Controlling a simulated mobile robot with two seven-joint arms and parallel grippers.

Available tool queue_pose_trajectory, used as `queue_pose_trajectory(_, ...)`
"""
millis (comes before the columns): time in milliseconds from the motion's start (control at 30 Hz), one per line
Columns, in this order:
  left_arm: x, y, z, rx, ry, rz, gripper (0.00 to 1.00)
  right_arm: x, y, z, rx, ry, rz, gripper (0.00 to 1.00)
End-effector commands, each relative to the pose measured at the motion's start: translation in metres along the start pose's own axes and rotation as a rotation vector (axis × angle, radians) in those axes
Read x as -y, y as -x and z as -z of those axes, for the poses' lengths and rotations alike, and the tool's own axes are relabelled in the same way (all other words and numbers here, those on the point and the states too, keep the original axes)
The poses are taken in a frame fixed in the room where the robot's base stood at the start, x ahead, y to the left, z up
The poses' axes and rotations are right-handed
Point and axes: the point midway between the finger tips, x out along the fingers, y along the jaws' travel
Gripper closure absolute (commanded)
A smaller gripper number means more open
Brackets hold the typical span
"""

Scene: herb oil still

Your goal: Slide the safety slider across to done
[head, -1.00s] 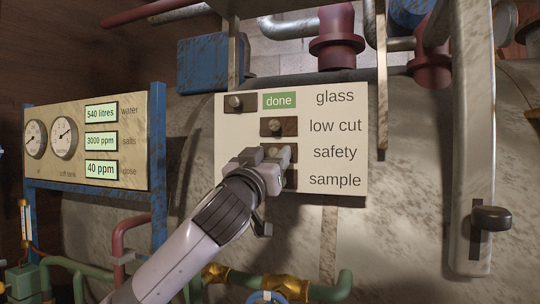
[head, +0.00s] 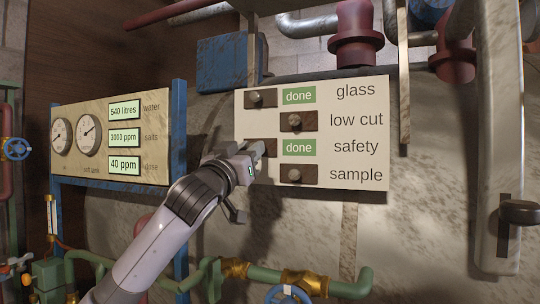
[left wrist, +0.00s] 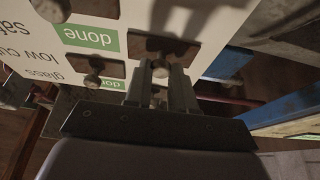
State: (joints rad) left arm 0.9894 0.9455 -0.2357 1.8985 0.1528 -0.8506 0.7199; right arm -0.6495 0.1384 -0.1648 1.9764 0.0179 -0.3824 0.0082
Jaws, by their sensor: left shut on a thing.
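The safety row of the cream panel (head: 330,100) shows a green "done" label (head: 299,147) to the right of its dark slot (head: 270,147). My left gripper (head: 246,150) is at the left end of this slot and hides the safety slider's knob in the head view. In the left wrist view, the round safety knob (left wrist: 160,70) sits between the two fingers (left wrist: 160,88), which are shut on it. The green "done" label (left wrist: 90,40) shows beside it there too. My right gripper is not in view.
The glass knob (head: 255,97) is at the left, with "done" showing. The low cut knob (head: 296,121) and sample knob (head: 296,175) are at the right, just above and below the safety row. A gauge board (head: 150,150) on blue posts stands left of my arm.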

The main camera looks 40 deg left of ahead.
Motion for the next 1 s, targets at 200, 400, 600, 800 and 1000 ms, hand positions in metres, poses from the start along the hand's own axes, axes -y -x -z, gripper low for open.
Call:
queue_pose_trajectory(200, 0.006, 0.000, 0.000, 0.002, -0.001, 0.004, 1.00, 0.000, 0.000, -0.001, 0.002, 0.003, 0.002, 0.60)
queue_pose_trajectory(400, 0.006, 0.000, 0.000, 0.002, -0.002, 0.007, 0.56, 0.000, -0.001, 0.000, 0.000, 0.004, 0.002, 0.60)
queue_pose_trajectory(600, 0.005, 0.000, 0.000, 0.001, -0.001, 0.004, 0.50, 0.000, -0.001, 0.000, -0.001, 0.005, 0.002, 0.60)
queue_pose_trajectory(800, 0.004, 0.005, -0.001, 0.000, -0.001, 0.002, 0.50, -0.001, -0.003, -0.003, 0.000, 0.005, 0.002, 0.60)
queue_pose_trajectory(1000, 0.004, 0.030, -0.003, 0.000, -0.003, 0.002, 0.50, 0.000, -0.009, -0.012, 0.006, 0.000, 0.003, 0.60)
